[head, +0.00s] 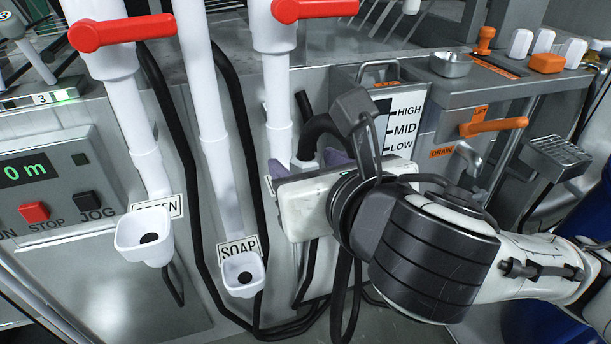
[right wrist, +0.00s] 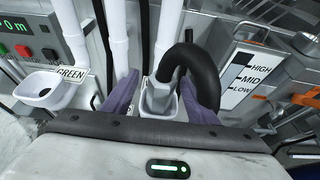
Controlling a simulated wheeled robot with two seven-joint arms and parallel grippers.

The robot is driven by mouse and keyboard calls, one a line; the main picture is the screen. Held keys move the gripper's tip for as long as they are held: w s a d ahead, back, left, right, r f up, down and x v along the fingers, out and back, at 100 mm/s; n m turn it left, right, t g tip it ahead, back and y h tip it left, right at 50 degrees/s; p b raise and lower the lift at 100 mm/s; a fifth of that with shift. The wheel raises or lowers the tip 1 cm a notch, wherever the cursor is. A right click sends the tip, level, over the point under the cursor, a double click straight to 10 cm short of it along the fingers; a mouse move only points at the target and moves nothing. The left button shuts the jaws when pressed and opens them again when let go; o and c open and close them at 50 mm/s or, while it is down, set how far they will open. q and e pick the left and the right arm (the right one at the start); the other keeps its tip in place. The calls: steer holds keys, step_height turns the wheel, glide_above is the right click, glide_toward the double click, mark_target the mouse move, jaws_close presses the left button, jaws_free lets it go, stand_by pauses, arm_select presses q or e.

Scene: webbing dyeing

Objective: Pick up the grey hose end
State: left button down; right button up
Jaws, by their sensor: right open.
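The grey hose end (right wrist: 160,98) sits in a white cup (right wrist: 172,112) in the right wrist view, and a thick black hose (right wrist: 190,58) arches up from it. My right gripper (right wrist: 160,84) is open, with one purple finger on each side of the hose end. I cannot tell whether either finger touches it. In the head view the black hose (head: 322,126) curves down behind my right gripper (head: 307,163), which hides most of the hose end and its cup. My left gripper is not in view.
White funnels labelled GREEN (head: 144,232) and SOAP (head: 243,272) stand to the left. Red valve handles (head: 122,32) are above. Thin black hoses hang along the panel.

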steer(key=shift+d+b+x, duration=0.2)
steer(key=shift+b+x, duration=0.3)
steer(key=shift+x, duration=2.65)
steer(key=shift+f, duration=0.15)
steer(key=c, duration=1.3)
jaws_close()
steer(key=shift+r, duration=0.2)
